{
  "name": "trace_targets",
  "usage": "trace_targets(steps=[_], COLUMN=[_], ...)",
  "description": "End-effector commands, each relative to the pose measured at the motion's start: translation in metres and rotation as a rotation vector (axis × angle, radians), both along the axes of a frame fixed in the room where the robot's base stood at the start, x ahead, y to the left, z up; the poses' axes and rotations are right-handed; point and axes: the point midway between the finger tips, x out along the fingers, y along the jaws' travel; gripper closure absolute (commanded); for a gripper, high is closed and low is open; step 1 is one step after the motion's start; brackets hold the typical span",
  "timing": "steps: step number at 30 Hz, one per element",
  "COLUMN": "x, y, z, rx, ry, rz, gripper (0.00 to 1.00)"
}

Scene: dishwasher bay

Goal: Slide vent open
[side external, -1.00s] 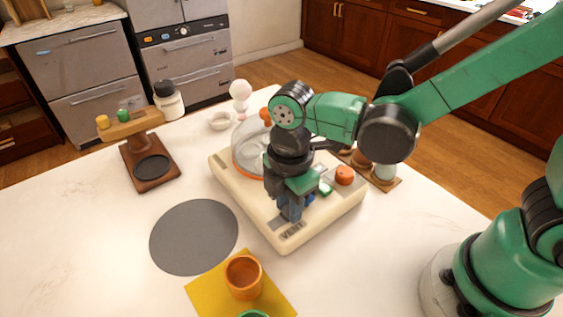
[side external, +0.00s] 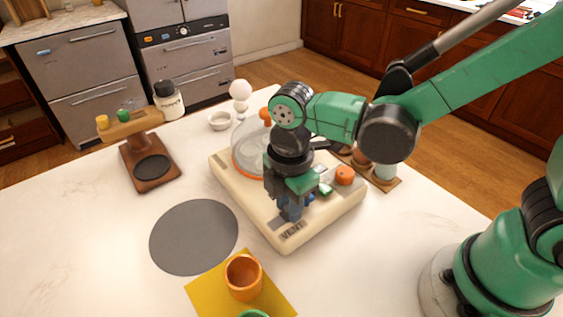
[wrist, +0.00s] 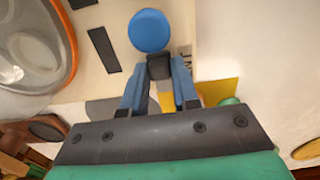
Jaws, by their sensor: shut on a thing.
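The cream machine (side external: 241,201) stands on the white counter, with the word VENT printed at its near corner. My gripper (side external: 289,215) points down just behind that lettering. In the wrist view, my gripper's blue fingers (wrist: 160,72) come together at dark tips. The exact contact is partly hidden.
A clear dome (side external: 247,150) with an orange rim and an orange knob (side external: 344,175) are on the machine. A grey disc (side external: 193,237) lies left. An orange cup (side external: 243,277) stands on a yellow mat (side external: 206,294) in front. A brown stand (side external: 150,181) is farther left.

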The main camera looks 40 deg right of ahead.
Motion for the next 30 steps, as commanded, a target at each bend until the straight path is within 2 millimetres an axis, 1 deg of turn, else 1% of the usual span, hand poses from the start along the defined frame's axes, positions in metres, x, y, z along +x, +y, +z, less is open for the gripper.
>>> trace_targets(steps=[13, 16, 21, 28, 29, 30], x=[0.000, 0.000, 0.000, 0.000, 0.000, 0.000], y=[0.000, 0.008, 0.028, 0.029, 0.029, 0.029], z=[0.000, 0.000, 0.000, 0.000, 0.000, 0.000], rx=[0.000, 0.000, -0.001, 0.003, 0.004, 0.004], ry=[-0.001, -0.001, 0.000, -0.001, -0.001, -0.001], rz=[0.000, 0.004, 0.004, 0.001, 0.001, 0.001], gripper=[1.00, 1.00, 1.00, 1.00, 0.72, 0.61])
